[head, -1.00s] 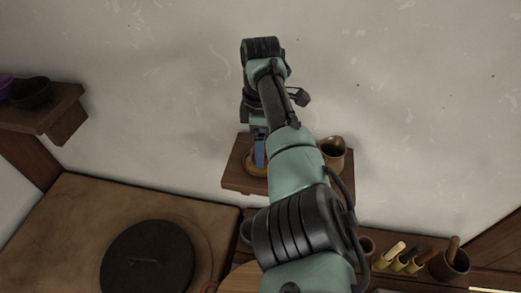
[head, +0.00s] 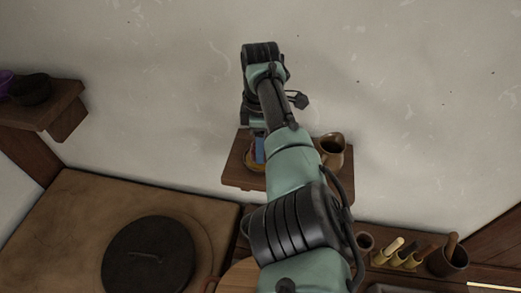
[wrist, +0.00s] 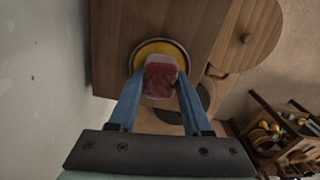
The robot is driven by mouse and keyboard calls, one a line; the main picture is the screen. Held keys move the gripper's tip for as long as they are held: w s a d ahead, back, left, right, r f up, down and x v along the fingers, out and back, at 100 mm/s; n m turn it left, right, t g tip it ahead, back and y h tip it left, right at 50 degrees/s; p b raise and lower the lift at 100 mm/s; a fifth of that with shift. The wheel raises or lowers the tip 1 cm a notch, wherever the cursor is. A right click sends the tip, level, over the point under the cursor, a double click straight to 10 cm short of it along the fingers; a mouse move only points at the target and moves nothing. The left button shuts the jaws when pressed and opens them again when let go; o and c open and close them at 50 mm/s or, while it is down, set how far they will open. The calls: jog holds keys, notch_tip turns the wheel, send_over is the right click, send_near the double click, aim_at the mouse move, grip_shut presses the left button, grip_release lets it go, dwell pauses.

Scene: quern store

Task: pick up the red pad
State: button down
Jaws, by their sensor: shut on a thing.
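The red pad (wrist: 160,76) is a small, rounded red block. It sits between the blue fingertips of my gripper (wrist: 160,84) in the wrist view, and they are shut on it. Behind it is a round yellow dish (wrist: 172,47) with a pale rim, on the wooden wall shelf (wrist: 112,50). I cannot tell whether the pad still touches the dish. In the head view my gripper (head: 259,150) is over the shelf's left part, largely hidden by my arm, and the pad cannot be made out.
A brown jug (head: 331,148) stands on the shelf's right side, close to my arm. A left shelf (head: 62,100) holds dark and purple bowls. Below are a hearth top with a black lid (head: 150,257) and a rack of tools (head: 402,258). The wall stands close behind.

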notch_tip(320, 180, up, 10)
jog(key=b, duration=0.3)
jog(key=c, duration=0.9)
grip_release()
jog(key=c, duration=0.6)
jog(key=p, duration=0.3)
jog(key=shift+f, duration=0.15)
jog(key=shift+c, duration=0.2)
jog(key=shift+f+p, duration=0.25)
jog(key=shift+p, duration=0.6)
jog(key=shift+f+p, duration=0.9)
jog(key=shift+p, duration=0.3)
jog(key=shift+f+b, duration=2.55)
jog(key=shift+f, duration=0.7)
